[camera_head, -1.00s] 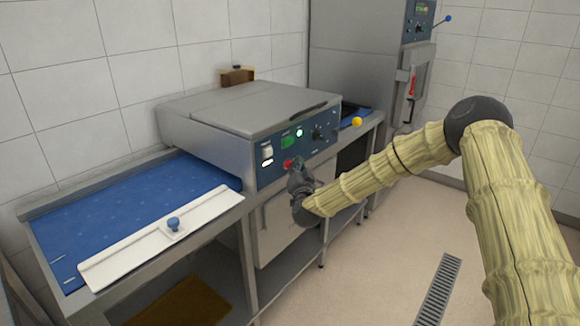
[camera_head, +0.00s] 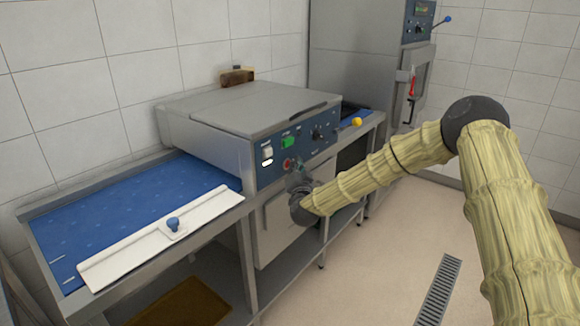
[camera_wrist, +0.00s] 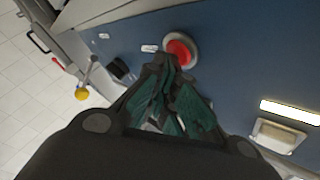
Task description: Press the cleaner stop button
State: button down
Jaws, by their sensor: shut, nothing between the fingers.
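The cleaner machine (camera_head: 235,105) is a grey box with a blue control panel on its front. A round red button (camera_head: 288,163) in a pale ring sits low on that panel. It shows close up in the wrist view (camera_wrist: 180,52), just beyond my fingertips. My gripper (camera_wrist: 166,64) is shut and empty, with its tips beside the red button's lower left edge. I cannot tell whether they touch it. In the head view my gripper (camera_head: 298,176) is small and just below and right of the button.
The panel also has a green button (camera_head: 288,142), a dark knob (camera_head: 317,133), a white switch (camera_wrist: 278,136) and a lit white lamp (camera_wrist: 291,107). A yellow ball knob (camera_head: 357,122) sticks out at the right. A blue belt table (camera_head: 130,205) lies left; open floor is in front.

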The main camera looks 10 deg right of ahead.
jog(key=shift+s, duration=0.1)
jog(key=shift+s+d, duration=0.5)
jog(key=shift+s, duration=0.15)
jog(key=s+d, duration=0.1)
jog(key=s, duration=0.1)
jog(key=s+d, duration=0.2)
dwell(0.7)
dwell(0.3)
